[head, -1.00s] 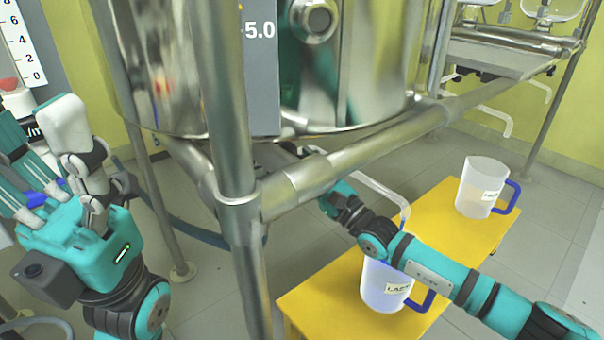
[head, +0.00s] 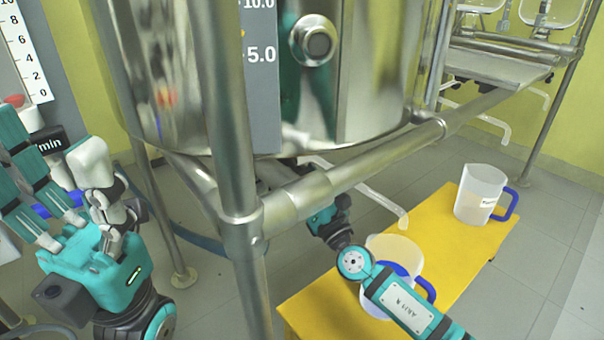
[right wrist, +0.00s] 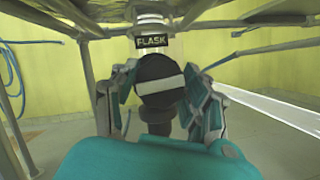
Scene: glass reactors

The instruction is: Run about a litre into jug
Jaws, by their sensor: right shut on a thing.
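My right gripper (right wrist: 163,92) is shut on a round black knob (right wrist: 158,70) with a pale bar lying nearly level across it. A black label reading FLASK (right wrist: 153,42) is above the knob. In the head view my right arm passes over the near jug to under the steel vessel (head: 370,80), and a frame pipe hides the fingertips and knob. The near jug (head: 398,245), translucent with a blue handle, stands on a yellow bench, partly covered by my arm. I cannot see its level. My left gripper (head: 60,165) is open at the left, fingers spread.
A second translucent jug (head: 481,193) with a blue handle stands at the far end of the yellow bench (head: 440,235). A steel frame post (head: 235,200) and pipe (head: 360,168) cross the view. A pale bent tube (head: 385,205) shows behind the near jug.

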